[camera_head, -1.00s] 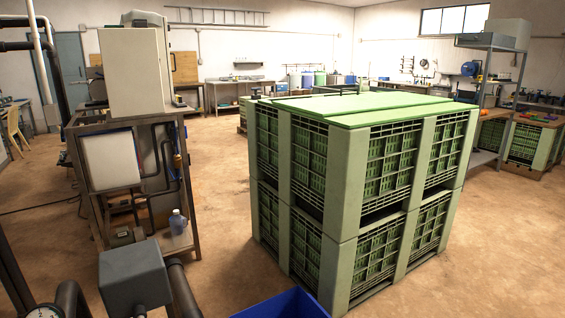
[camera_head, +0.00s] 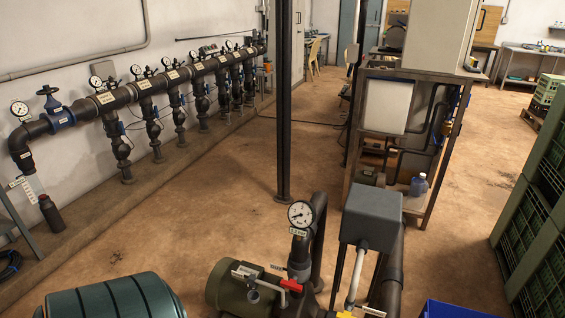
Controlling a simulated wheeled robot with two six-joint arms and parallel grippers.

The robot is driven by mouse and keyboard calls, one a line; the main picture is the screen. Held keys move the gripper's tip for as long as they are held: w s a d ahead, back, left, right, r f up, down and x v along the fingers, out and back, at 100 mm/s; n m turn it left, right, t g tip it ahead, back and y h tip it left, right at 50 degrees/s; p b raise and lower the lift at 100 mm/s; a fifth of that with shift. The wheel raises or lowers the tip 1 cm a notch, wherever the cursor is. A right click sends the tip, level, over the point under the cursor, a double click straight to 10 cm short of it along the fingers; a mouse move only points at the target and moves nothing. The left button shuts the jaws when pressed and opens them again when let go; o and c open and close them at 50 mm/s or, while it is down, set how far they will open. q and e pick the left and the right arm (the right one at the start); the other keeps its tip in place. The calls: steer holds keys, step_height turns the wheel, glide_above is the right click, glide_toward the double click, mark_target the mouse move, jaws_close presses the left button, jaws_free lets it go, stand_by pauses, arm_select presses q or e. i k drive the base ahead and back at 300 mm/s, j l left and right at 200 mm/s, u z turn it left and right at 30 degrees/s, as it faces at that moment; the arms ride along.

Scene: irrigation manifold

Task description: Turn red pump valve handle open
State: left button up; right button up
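The red pump valve handle (camera_head: 291,286) is a small red lever at the lower middle of the head view. It sits on the piping by the green pump motor (camera_head: 228,287), just below a round pressure gauge (camera_head: 301,214). A light metal bar lies across the motor, to the left of the red handle. Neither of my grippers shows in the view.
A dark post (camera_head: 284,110) stands behind the pump. A grey box (camera_head: 371,216) on pipes is right of it, with a blue bin (camera_head: 456,309) at the bottom edge. A manifold (camera_head: 145,90) runs along the left wall. Open floor lies between.

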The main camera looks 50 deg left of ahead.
mark_target(292, 284)
steer(key=k+u, duration=0.15)
steer(key=u, duration=1.25)
